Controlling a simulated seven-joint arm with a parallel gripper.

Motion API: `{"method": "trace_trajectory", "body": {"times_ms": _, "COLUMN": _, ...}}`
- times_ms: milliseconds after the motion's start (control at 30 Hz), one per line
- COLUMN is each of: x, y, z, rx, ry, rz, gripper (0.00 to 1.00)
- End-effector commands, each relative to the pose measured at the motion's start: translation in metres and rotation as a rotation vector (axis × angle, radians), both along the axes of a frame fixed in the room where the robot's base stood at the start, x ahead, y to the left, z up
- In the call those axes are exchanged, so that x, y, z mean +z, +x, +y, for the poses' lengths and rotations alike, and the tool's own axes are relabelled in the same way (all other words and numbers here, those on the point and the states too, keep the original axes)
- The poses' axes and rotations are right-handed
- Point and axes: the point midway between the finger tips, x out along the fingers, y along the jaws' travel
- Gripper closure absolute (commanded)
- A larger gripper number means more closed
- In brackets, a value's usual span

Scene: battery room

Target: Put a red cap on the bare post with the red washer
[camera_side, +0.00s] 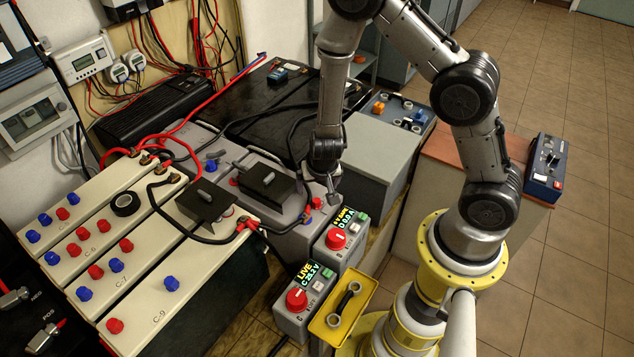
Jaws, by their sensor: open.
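My gripper (322,188) is open and points down over the right end of the grey batteries. A small red piece (316,203) shows just below its fingers; I cannot tell whether it is a cap or a washer, or whether the fingers touch it. Several red caps sit on the cream batteries at the left, such as one red cap (126,244) and one at the front (115,325), with blue caps (172,283) among them. A red spot (232,182) also shows on the grey battery behind the black covers. I cannot make out the bare post with the red washer.
Black covers (206,200) and thick cables stand around the batteries. A grey case (383,150) stands behind my gripper.

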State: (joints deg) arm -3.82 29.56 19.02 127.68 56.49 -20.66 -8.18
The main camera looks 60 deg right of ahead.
Motion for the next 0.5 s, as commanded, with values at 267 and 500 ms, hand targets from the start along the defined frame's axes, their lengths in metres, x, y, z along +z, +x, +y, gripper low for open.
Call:
{"method": "trace_trajectory", "body": {"times_ms": 267, "x": -0.027, "y": -0.001, "z": 0.0, "rx": 0.001, "ry": 0.001, "rz": 0.003, "gripper": 0.06}}
{"method": "trace_trajectory", "body": {"times_ms": 500, "x": -0.047, "y": 0.0, "z": 0.0, "rx": 0.001, "ry": 0.0, "rz": 0.002, "gripper": 0.06}}
